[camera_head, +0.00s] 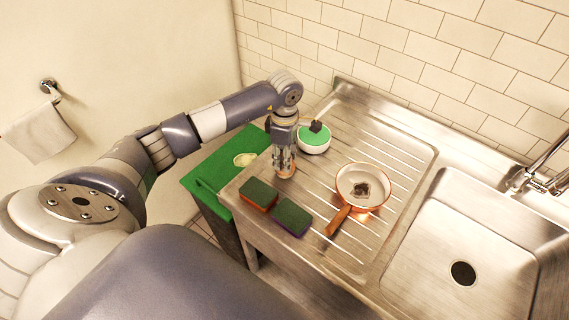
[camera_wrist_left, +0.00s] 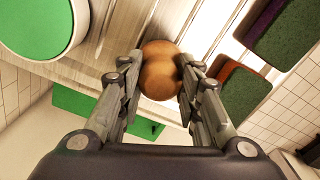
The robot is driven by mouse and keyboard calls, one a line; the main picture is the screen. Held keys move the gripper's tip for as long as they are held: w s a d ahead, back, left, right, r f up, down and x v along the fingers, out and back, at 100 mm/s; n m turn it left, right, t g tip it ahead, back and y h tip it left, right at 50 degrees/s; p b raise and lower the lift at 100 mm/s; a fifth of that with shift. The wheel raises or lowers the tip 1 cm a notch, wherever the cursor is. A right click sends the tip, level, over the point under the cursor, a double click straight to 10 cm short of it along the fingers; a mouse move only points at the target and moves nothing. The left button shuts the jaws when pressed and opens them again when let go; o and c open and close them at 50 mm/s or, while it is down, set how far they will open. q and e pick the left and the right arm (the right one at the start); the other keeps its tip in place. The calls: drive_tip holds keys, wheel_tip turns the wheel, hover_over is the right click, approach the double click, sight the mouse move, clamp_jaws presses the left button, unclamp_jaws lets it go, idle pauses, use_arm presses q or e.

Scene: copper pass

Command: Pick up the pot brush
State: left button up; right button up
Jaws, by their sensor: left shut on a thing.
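The pot brush shows as a round wooden knob (camera_wrist_left: 158,72) in the left wrist view, between my left fingers. In the head view a tan part of it (camera_head: 286,174) shows below my left gripper (camera_head: 284,169), at the left side of the steel drainboard (camera_head: 400,150). My left gripper points down and is shut on the brush's knob, one finger on each side. The brush's underside is hidden, and I cannot tell whether it touches the drainboard. My right gripper is in neither view.
Two green-topped sponges, orange (camera_head: 259,194) and purple (camera_head: 292,217), lie in front of the gripper. A white-and-green round container (camera_head: 314,145) stands behind it. A copper pan (camera_head: 341,192) with dark residue lies right, beside the sink basin (camera_head: 495,235). A green-topped bin (camera_head: 210,172) stands left.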

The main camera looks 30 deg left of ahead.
use_arm(q)
drive_tip(key=shift+s+f, duration=0.1)
drive_tip(key=shift+f, duration=0.1)
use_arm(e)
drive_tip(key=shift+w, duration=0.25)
use_arm(q)
drive_tip(key=shift+r, duration=0.3)
wheel_tip(320, 180, up, 9)
drive_tip(key=b, duration=0.3)
drive_tip(key=shift+r+b, duration=0.1)
drive_tip(key=shift+b, duration=0.2)
drive_tip(key=shift+r, duration=0.15)
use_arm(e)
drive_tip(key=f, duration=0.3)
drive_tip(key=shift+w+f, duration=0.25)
